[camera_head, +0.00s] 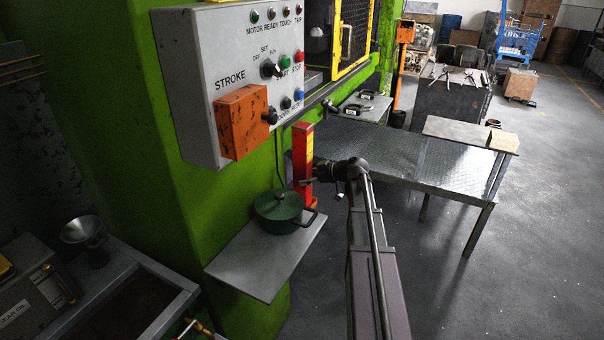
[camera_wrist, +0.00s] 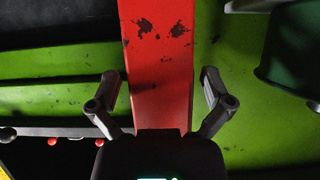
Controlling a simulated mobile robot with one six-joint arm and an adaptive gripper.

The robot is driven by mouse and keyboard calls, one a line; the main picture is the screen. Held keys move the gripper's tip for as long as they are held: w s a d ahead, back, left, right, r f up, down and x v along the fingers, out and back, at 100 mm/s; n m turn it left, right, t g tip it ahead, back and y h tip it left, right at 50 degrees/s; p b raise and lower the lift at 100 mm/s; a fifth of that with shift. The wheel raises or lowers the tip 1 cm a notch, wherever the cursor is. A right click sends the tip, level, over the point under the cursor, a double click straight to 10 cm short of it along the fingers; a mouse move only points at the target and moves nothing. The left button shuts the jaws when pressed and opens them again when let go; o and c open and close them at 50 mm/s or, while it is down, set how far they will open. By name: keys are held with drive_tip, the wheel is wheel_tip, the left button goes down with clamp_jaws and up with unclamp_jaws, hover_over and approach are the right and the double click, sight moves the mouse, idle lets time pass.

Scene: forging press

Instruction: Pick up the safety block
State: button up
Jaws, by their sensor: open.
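The safety block is a tall red upright bar (camera_head: 302,165) with a yellow label and scuffed paint. It stands at the back of the grey shelf (camera_head: 262,262) on the green press, just behind the green lidded pot (camera_head: 279,208). My gripper (camera_head: 309,182) reaches it from the right at about the middle of its height. In the wrist view, my gripper (camera_wrist: 161,80) is open, with one finger on each side of the red block (camera_wrist: 160,60). A gap shows between each finger and the block. The block's lower end is partly hidden by the pot and my gripper.
The green pot also shows in the wrist view (camera_wrist: 292,50), close to the right finger. A control box (camera_head: 215,75) with an orange cover overhangs above left. A metal table (camera_head: 420,160) stands behind my arm.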

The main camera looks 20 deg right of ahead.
drive_tip(key=shift+x, duration=1)
drive_tip(key=shift+r, duration=0.1)
drive_tip(key=c, duration=1.2)
